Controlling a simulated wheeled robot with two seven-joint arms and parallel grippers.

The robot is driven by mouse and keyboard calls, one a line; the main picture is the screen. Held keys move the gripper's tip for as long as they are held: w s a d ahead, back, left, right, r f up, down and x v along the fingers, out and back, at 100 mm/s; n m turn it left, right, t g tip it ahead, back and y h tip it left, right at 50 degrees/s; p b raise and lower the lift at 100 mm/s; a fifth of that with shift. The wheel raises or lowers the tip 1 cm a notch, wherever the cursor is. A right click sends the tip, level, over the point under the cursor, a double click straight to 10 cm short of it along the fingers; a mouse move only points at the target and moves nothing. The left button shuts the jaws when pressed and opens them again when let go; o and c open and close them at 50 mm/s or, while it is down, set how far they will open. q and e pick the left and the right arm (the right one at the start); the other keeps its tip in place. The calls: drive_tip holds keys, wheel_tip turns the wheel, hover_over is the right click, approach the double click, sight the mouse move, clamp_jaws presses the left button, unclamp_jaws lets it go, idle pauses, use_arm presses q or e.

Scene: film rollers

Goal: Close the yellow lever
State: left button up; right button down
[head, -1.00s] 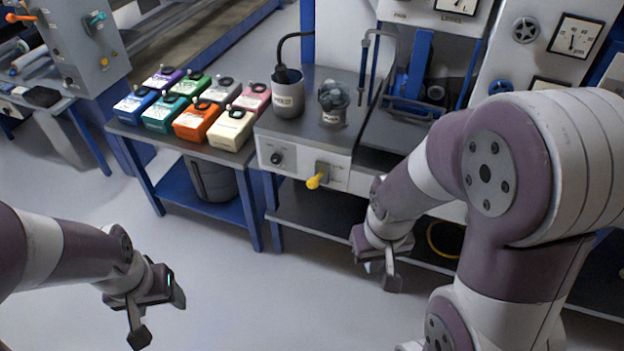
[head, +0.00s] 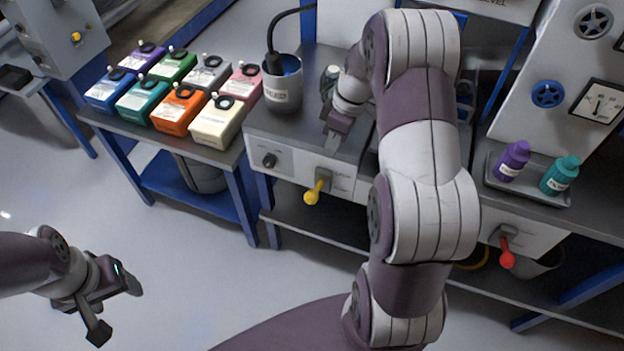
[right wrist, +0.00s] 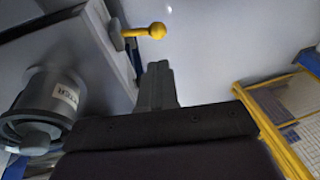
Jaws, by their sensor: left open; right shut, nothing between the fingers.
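The yellow lever (head: 312,196) sticks out from the front panel of the grey-topped bench, its round knob hanging down and toward the left. It also shows in the right wrist view (right wrist: 156,31), just beyond the fingertips. My right gripper (head: 332,140) is shut and empty, over the bench's front edge, above and behind the lever and apart from it. Its closed fingers (right wrist: 160,82) show in the right wrist view. My left gripper (head: 116,306) is open and empty over the floor at the lower left, far from the lever.
A black knob (head: 269,160) sits left of the lever. A red lever (head: 507,256) is on the right-hand panel. Coloured boxes (head: 180,108) fill the left table.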

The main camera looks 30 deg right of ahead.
approach(313, 193)
drive_tip(key=x, duration=0.7)
drive_tip(key=shift+w, duration=0.1)
use_arm(q)
drive_tip(key=shift+w+d+r, duration=0.15)
drive_tip(key=shift+w+d, duration=0.05)
drive_tip(key=shift+w, duration=0.1)
